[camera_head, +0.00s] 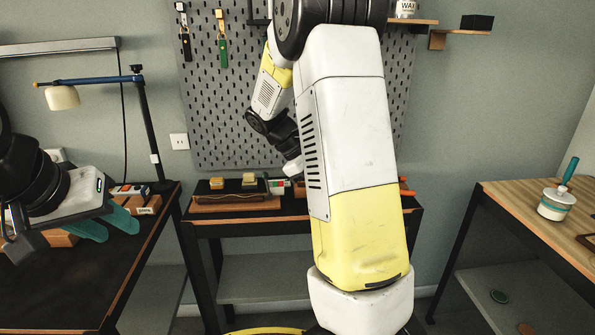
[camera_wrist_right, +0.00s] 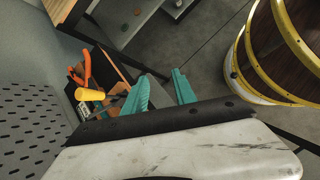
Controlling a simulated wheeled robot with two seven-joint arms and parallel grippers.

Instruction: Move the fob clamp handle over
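A yellow handle (camera_wrist_right: 90,94) with a dark shaft shows on the bench in the right wrist view. I cannot tell for sure whether it is the fob clamp handle. My right gripper (camera_wrist_right: 160,91) has its two teal fingers apart, with nothing seen between them. The yellow handle lies to the left of the fingers in that view, apart from them. In the head view my right arm covers the right part of the middle bench (camera_head: 235,214), and its fingers are hidden. My left gripper (camera_head: 108,224) is open and empty above the left table.
Orange-handled pliers (camera_wrist_right: 82,68) lie near the yellow handle. Small yellow blocks (camera_head: 249,180) sit on the middle bench. A lamp (camera_head: 62,98) and boxes stand on the left table (camera_head: 75,285). A white and teal pot (camera_head: 555,205) stands on the right table (camera_head: 520,192).

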